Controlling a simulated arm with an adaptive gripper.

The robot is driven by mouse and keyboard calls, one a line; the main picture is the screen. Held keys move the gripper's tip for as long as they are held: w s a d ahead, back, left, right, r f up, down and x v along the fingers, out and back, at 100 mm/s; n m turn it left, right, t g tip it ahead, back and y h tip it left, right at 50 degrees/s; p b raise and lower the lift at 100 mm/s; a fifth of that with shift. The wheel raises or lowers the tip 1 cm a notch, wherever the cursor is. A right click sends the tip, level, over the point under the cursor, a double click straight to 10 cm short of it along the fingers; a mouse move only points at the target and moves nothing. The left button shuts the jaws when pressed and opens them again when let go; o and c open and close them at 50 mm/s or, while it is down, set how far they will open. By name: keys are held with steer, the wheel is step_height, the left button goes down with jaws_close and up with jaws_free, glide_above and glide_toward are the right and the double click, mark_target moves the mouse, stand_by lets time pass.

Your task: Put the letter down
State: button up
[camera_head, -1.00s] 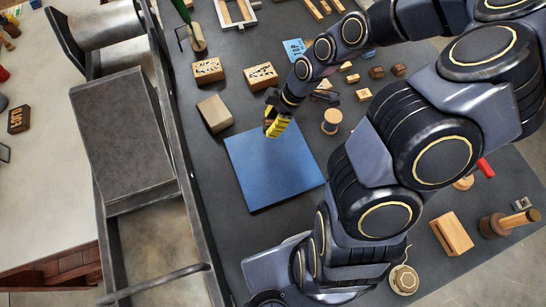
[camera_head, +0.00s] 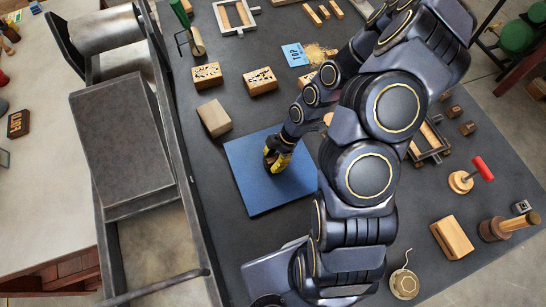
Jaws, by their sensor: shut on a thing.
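My gripper (camera_head: 276,162), with yellow-and-black fingers, is over the middle of a square blue mat (camera_head: 247,193). It is shut on the letter, a small piece mostly hidden by the fingers. I cannot tell whether the letter touches the mat. The rest of the mat's surface is bare.
A plain wooden block (camera_head: 215,117) lies just beyond the mat's upper left corner. Two carved wooden blocks, one on the left (camera_head: 207,75) and one on the right (camera_head: 260,81), lie farther up. A grey metal press (camera_head: 128,140) stands along the left. My arm hides the table right of the mat.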

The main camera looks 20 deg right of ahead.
steer(key=shift+f, duration=0.3)
steer(key=shift+f, duration=0.15)
steer(key=o, duration=0.8)
steer(key=shift+c, duration=0.2)
